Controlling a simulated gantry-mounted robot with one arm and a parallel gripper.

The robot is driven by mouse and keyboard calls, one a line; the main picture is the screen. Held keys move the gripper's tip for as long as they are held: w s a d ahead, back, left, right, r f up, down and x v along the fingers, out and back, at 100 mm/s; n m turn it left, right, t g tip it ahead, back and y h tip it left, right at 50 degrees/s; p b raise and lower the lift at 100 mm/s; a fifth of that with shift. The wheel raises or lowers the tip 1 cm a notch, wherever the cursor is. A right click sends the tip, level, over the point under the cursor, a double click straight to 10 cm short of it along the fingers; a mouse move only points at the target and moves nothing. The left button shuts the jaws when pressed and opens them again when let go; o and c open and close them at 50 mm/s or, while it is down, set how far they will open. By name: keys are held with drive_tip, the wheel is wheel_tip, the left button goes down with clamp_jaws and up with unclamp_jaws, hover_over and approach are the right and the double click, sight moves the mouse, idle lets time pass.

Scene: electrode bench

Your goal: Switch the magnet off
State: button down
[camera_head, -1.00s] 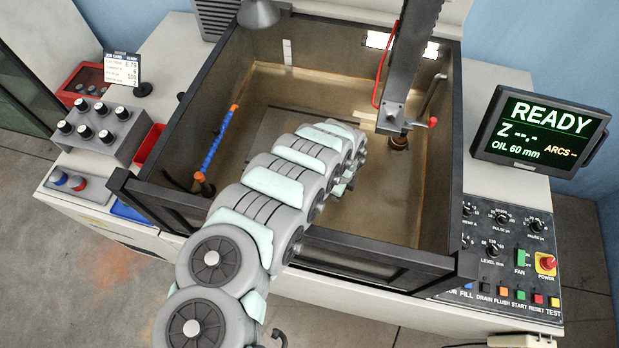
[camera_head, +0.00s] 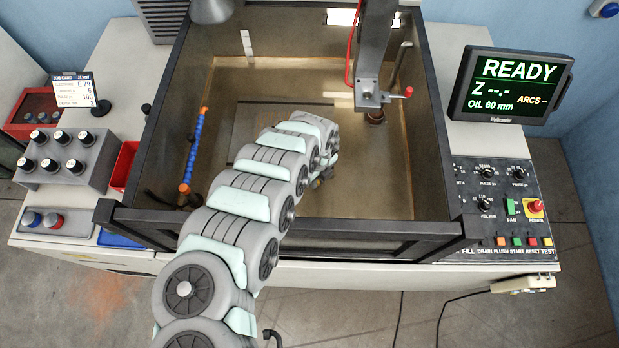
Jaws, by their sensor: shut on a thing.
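A flat dark plate (camera_head: 253,122), which may be the magnet, lies on the tank floor. My arm reaches over the tank's front wall and covers much of the plate. My gripper (camera_head: 322,179) is low in the tank at the plate's right side, mostly hidden by my own wrist. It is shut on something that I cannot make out. No magnet switch or lever shows clearly.
The dark-rimmed tank (camera_head: 437,130) walls in the work area. The machine head (camera_head: 373,60), with an electrode (camera_head: 376,116) below it, hangs right of my wrist. A blue hose (camera_head: 194,145) stands at left. The tank floor at right is clear.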

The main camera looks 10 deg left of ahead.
idle(0.3)
drive_tip(key=c, duration=1.3)
unclamp_jaws()
drive_tip(key=shift+r, duration=0.1)
wheel_tip(320, 180, up, 11)
drive_tip(key=p, duration=0.2)
drive_tip(key=shift+a+f, duration=0.1)
drive_tip(key=shift+f, duration=0.1)
